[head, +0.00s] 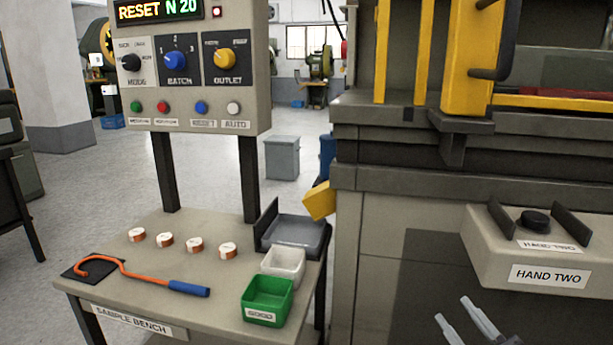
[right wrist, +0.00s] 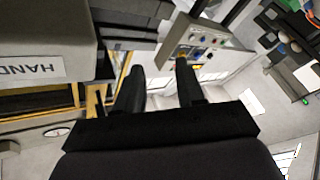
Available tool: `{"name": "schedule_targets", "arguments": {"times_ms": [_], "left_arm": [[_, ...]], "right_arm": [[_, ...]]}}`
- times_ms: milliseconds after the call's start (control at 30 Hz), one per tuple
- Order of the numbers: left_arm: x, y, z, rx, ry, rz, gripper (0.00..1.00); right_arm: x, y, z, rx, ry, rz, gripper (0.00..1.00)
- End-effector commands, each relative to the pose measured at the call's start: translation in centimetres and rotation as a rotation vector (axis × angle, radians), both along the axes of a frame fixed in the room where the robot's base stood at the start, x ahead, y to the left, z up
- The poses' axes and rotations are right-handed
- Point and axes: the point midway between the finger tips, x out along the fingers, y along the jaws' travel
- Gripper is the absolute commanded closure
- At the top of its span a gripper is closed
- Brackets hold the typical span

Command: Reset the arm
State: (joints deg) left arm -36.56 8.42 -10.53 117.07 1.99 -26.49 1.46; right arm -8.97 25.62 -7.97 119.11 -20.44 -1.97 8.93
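My right gripper (head: 466,322) shows at the bottom right of the head view, in front of the press and below the HAND TWO box (head: 535,250). Its two grey fingers stand apart with nothing between them. In the right wrist view the fingers of the right gripper (right wrist: 160,85) are dark and spread, with an empty gap. The HAND TWO box also shows in the right wrist view (right wrist: 45,50), at the upper left. My left gripper is not in either view.
The sample bench (head: 120,290) holds several copper coils (head: 166,239), an orange hook tool with a blue handle (head: 188,288), a green bin (head: 267,300), a white bin (head: 283,265) and a grey tray (head: 297,233). A control panel (head: 190,80) reads "RESET N 20". The press (head: 390,220) fills the right.

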Motion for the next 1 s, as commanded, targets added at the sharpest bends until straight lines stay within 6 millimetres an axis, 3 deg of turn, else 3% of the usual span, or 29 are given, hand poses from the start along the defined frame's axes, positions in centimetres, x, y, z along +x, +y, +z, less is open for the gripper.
{"name": "schedule_targets", "arguments": {"times_ms": [33, 200, 300, 467, 500, 533, 700, 1000], "left_arm": [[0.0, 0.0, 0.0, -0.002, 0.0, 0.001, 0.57], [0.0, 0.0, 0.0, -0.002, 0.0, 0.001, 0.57], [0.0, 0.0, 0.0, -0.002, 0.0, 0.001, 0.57], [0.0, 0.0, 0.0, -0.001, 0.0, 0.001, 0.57], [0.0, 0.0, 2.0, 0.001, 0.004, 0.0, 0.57], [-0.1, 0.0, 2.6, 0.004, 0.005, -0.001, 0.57], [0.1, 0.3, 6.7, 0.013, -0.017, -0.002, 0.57], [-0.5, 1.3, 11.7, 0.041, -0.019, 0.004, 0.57]], "right_arm": [[-1.1, 0.2, -4.2, 0.072, 0.136, -0.032, 0.62], [-6.4, 1.2, -15.4, 0.248, 0.53, -0.124, 0.62], [-10.4, 2.4, -20.5, 0.331, 0.731, -0.161, 0.62], [-17.5, 4.9, -26.7, 0.442, 1.026, -0.206, 0.62], [-16.7, 4.6, -24.1, 0.432, 1.0, -0.204, 0.62], [-16.6, 4.5, -23.4, 0.428, 0.994, -0.204, 0.62], [-16.8, 4.1, -20.1, 0.417, 0.986, -0.211, 0.62], [-17.1, 3.4, -14.6, 0.401, 0.974, -0.224, 0.62]]}}
